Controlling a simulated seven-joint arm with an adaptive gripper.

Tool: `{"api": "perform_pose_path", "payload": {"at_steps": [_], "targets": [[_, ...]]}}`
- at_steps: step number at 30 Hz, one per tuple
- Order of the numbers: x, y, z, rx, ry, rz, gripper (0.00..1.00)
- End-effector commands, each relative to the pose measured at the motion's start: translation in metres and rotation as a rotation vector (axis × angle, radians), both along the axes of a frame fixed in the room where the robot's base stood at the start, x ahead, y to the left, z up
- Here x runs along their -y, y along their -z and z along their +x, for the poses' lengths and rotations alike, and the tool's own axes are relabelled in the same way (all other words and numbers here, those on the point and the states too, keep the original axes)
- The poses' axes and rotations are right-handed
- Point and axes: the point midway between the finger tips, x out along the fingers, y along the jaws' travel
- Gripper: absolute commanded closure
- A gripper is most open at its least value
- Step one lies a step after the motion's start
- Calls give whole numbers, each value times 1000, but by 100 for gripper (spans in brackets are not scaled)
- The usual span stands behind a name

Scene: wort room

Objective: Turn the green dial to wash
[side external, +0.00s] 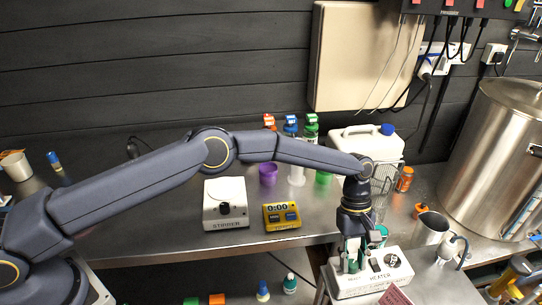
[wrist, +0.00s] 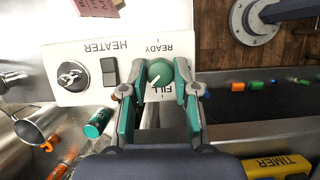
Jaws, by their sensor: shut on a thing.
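The green dial (wrist: 160,73) is on a white panel (wrist: 125,60) in the wrist view. Its white pointer line slants toward the lower left of the picture, on the side of the FILL label. READY shows on the opposite side; I see no wash label, and the fingers cover part of the panel around the dial. My gripper (wrist: 159,82) has a green-padded finger on each side of the dial and is shut on it. In the side view my gripper (side external: 353,262) points down at the white panel (side external: 375,284) and hides the dial.
The panel also carries a HEATER label, a black rocker switch (wrist: 109,72) and a dark knob (wrist: 72,75). A green-capped bottle (wrist: 98,123) lies close by. A steel cup (side external: 431,229), a stirrer (side external: 225,203) and a yellow timer (side external: 281,216) stand on the bench.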

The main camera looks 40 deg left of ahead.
Motion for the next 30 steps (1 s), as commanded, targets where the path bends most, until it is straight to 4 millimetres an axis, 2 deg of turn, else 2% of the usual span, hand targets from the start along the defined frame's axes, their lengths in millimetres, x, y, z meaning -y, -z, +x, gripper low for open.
{"api": "perform_pose_path", "payload": {"at_steps": [12,30], "targets": [[2,0,1,3,224,-2,100],[2,-1,0,2,267,0,100]]}}
